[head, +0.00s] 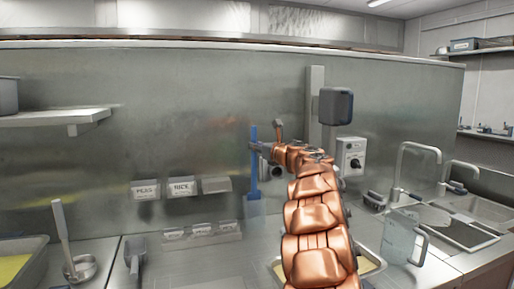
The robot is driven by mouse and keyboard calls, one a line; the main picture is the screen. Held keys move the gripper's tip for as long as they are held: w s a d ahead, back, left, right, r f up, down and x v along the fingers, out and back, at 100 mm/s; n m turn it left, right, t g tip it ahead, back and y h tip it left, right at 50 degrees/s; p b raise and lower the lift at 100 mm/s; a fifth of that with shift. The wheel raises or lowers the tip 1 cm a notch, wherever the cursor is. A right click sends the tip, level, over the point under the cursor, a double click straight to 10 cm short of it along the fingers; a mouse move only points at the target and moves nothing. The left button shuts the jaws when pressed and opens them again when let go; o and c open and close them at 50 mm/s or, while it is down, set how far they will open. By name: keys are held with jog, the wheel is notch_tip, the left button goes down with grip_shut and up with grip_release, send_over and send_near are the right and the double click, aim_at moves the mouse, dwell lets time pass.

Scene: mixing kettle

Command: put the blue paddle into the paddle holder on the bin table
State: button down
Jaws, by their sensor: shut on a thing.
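The blue paddle (253,178) stands upright in front of the steel wall, left of my copper-coloured arm. My gripper (257,147) is shut on the paddle's upper part. The paddle's broader lower end reaches down to a pale, see-through upright box (255,209), which looks like the paddle holder, near the back of the steel table. I cannot tell whether the lower end is inside the box or in front of it. My fingertips are small and partly hidden here.
Labelled holders for peas (145,190) and rice (181,187) are on the wall to the left. A ladle (78,262) and a dark grey scoop (135,257) stand at the front left. A clear jug (401,237) and sink taps (413,160) are right of my arm.

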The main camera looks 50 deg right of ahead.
jog(key=shift+f+b, duration=1.6)
jog(key=shift+f, duration=0.35)
jog(key=c, duration=0.9)
grip_release()
jog(key=shift+c, duration=0.2)
jog(key=shift+o, duration=0.2)
jog(key=o, duration=0.4)
jog(key=shift+o, duration=0.2)
jog(key=shift+s+b, duration=0.15)
jog(key=shift+b, duration=0.25)
